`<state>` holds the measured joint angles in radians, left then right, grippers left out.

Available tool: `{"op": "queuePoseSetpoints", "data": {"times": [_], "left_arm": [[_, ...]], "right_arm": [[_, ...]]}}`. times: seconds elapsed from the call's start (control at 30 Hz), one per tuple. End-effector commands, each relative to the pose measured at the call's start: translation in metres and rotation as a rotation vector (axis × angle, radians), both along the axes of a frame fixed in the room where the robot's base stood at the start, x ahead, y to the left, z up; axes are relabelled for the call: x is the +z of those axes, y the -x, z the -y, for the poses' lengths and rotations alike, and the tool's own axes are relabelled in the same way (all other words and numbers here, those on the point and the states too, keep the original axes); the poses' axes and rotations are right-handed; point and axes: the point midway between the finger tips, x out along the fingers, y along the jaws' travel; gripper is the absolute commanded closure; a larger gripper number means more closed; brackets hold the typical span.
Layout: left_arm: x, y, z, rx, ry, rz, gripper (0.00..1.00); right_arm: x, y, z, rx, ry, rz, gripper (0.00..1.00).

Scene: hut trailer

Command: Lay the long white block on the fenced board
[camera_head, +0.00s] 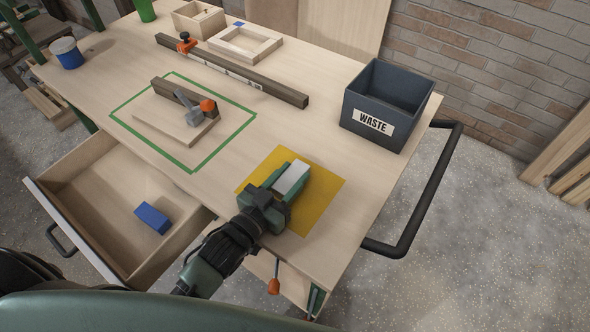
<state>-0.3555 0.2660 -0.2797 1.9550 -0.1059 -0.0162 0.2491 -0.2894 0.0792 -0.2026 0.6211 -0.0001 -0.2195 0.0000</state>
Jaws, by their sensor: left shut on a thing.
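My left gripper (279,187) is over the yellow patch (322,190) near the bench's front edge. It is shut on the long white block (291,177); its green fingers and body hide part of the block. I cannot tell whether the block touches the yellow patch. The fenced board (166,121) lies inside a green outline further left on the bench. It has a dark wooden fence (163,91) along its far side and a grey clamp with an orange tip (207,105) at its right end. My right gripper is not in view.
A dark WASTE bin (376,124) stands at the bench's right. A long dark bar (262,85) with an orange clamp lies behind the board, near a wooden frame (269,48). An open drawer (92,228) at front left holds a blue block (152,218).

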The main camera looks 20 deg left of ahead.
Motion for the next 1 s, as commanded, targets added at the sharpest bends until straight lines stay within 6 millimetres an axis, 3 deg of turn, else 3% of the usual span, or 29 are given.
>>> {"op": "queuePoseSetpoints", "data": {"times": [0.1, 0.27, 0.3, 0.37, 0.73, 0.87, 1.0], "left_arm": [[0.001, -0.001, -0.001, 0.001, -0.001, 0.0, 1.0], [-0.004, 0.0, 0.0, 0.001, -0.001, 0.0, 1.0], [-0.003, -0.001, 0.0, 0.0, -0.002, 0.001, 0.54], [-0.003, 0.0, 0.0, 0.0, -0.002, 0.001, 0.4], [0.002, 0.0, 0.0, 0.0, -0.002, 0.001, 0.4], [-0.001, 0.016, -0.006, 0.0, -0.003, -0.004, 0.4], [0.0, 0.044, -0.016, 0.0, -0.003, -0.005, 0.4]], "right_arm": [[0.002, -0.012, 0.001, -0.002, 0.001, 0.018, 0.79], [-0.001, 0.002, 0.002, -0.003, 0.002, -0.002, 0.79], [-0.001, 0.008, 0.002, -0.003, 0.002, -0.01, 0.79], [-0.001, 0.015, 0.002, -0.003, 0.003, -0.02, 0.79], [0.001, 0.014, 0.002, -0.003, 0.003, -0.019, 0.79], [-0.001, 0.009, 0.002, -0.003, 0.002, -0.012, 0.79], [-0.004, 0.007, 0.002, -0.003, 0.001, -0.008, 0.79]]}}
